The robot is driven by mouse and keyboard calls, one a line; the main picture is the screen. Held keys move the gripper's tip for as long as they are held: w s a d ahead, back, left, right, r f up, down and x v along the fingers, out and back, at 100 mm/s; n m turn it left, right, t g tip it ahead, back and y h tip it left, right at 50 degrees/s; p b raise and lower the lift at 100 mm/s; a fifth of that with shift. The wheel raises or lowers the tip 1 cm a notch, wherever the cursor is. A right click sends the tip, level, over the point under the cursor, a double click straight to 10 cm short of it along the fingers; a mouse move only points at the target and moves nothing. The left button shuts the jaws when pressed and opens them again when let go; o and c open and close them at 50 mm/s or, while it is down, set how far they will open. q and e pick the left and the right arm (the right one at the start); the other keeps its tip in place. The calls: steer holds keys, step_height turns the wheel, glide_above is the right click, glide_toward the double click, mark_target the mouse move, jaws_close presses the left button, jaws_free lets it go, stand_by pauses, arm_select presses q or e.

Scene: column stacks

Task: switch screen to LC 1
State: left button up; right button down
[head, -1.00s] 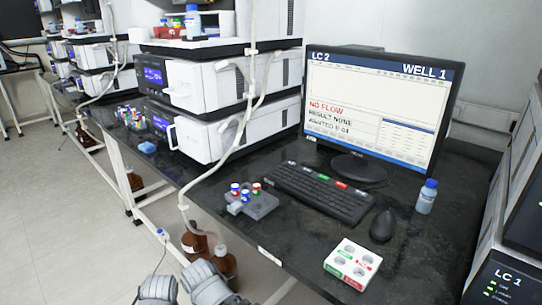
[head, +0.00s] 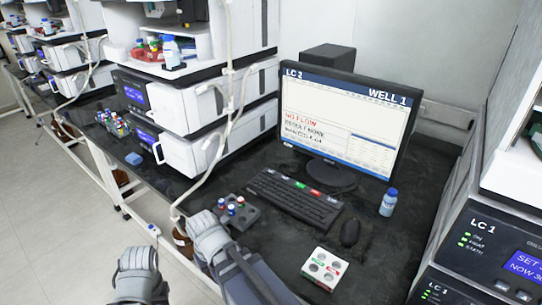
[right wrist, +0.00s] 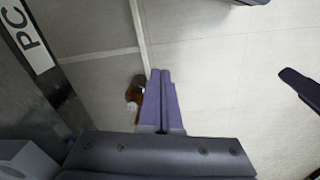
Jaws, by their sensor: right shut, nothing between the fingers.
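The monitor (head: 345,120) stands on the black bench and its screen reads "LC 2", "WELL 1" and, in red, "NO FLOW". The black keyboard (head: 290,203) lies in front of it, with a few green, red and white keys in its back row. My left gripper (head: 138,272) is low at the left, off the bench, and its fingers cannot be made out. My right gripper (right wrist: 161,73) is shut and empty over the floor in the right wrist view. My right arm reaches up near the bench's front edge in the head view, left of the keyboard.
A grey vial rack (head: 238,215) is by my right arm. A white block with wells (head: 325,268), a mouse (head: 350,232) and a blue-capped bottle (head: 388,203) stand right of the keyboard. White instruments (head: 190,100) fill the left; a unit marked "LC 1" (head: 484,243) is at right.

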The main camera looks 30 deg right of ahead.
steer(key=w+d+r+m+p, duration=0.1)
steer(key=w+d+r+p, duration=0.1)
steer(key=r+p, duration=0.2)
steer(key=w+d+r+m+t+p, duration=0.1)
steer(key=w+d+r+p, duration=0.1)
steer(key=r+p, duration=0.3)
steer(key=w+d+r+m+y+p, duration=0.1)
steer(key=w+d+r+p, duration=0.1)
steer(key=r, duration=0.5)
steer(key=shift+w+d+t+p, duration=0.1)
steer(key=shift+d+t+p, duration=0.4)
steer(key=shift+p, duration=0.8)
steer(key=w+d+r+m+t, duration=0.2)
steer(key=w+d+m+t, duration=0.15)
steer(key=w+d, duration=0.7)
arm_select(q)
step_height(320, 180, up, 15)
steer(key=shift+r, duration=0.15)
arm_select(e)
step_height(320, 180, up, 4)
steer(key=m+t, duration=0.4)
steer(key=m, duration=0.1)
glide_above(272, 173)
steer(key=shift+g+h, duration=0.25)
steer(key=shift+h, duration=0.15)
